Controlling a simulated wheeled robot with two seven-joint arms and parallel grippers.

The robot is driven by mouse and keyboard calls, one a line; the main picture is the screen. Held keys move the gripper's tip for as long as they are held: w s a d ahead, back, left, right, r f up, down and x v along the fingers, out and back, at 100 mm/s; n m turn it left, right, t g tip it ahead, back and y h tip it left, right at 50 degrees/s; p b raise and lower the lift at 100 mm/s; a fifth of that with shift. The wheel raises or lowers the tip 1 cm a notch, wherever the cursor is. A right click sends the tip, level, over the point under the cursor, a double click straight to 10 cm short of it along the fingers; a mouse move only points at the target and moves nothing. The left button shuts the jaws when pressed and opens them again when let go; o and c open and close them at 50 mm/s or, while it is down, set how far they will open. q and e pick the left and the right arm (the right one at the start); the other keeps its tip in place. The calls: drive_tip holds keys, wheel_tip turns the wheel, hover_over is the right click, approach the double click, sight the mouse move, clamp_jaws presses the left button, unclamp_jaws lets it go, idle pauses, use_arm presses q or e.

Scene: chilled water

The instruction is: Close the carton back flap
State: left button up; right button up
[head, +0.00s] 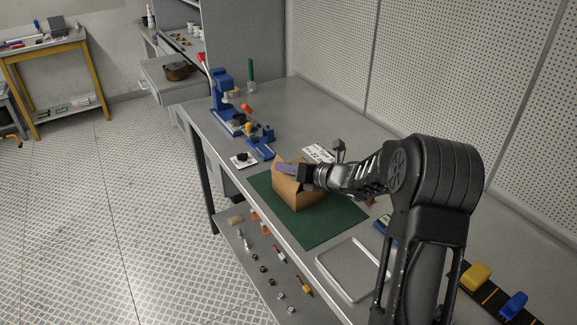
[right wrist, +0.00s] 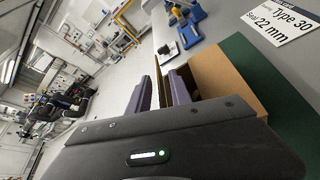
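The brown cardboard carton (head: 302,197) stands on the green mat (head: 345,212) on the grey bench. One cardboard panel stands up at its far left side, close to my gripper. My right gripper (head: 287,169) reaches in from the right over the carton's top, with its purple fingers at this raised panel. Whether a finger touches the cardboard I cannot tell. My arm hides part of the carton's right side. My left gripper is out of view.
A white label card (head: 318,153) lies behind the carton. A blue press (head: 224,98) and blue fixture (head: 261,148) stand farther left on the bench. A white frame tray (head: 345,270) lies nearer. A perforated wall (head: 420,60) bounds the back. Small parts lie on the lower shelf.

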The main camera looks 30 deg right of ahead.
drive_tip(key=shift+c, duration=0.6)
clamp_jaws()
idle(0.8)
